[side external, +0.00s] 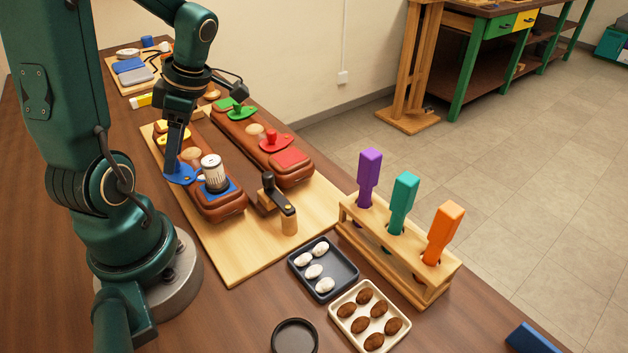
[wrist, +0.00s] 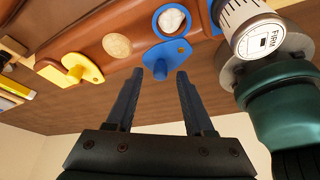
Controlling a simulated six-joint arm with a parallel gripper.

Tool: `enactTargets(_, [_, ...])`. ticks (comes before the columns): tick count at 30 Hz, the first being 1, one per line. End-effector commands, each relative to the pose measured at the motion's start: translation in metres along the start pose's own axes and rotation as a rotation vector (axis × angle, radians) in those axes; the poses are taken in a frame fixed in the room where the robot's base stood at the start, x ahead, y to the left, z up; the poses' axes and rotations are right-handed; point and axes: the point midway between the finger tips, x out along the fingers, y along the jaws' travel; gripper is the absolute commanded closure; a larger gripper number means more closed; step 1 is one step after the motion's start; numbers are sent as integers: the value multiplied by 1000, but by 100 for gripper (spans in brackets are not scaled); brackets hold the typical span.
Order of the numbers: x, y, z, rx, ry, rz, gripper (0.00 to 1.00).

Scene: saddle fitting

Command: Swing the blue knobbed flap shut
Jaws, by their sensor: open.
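The blue knobbed flap (side external: 180,176) hangs out from the side of the near brown saddle block (side external: 222,209). In the wrist view the blue flap (wrist: 166,55) lies beside a blue-rimmed round pocket (wrist: 172,20) and does not cover it. Something white shows inside the pocket. My gripper (wrist: 157,76) is open and empty. Its fingertips lie on either side of the flap's knob, just short of it in the picture; I cannot tell whether they touch. In the side view my arm's wrist partly hides the flap and the fingers.
A white ribbed cylinder (side external: 211,170) marked FIRM stands close beside the flap. It also shows in the wrist view (wrist: 245,22). A yellow knobbed flap (wrist: 75,68) sits further along the block. A far block (side external: 290,176) carries green and red flaps. A black-knobbed clamp (side external: 278,198) stands nearby.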

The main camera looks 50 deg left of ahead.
Motion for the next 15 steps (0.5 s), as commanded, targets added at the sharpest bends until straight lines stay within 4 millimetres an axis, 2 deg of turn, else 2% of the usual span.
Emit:
enactTargets(4, [7,0,0,-1,-2,-1,47])
enactTargets(11, [8,0,0,0,-2,1,47])
enactTargets(12, [8,0,0,0,-2,1,62])
enactTargets(14, [8,0,0,0,-2,1,85])
enactTargets(15, [8,0,0,0,-2,1,100])
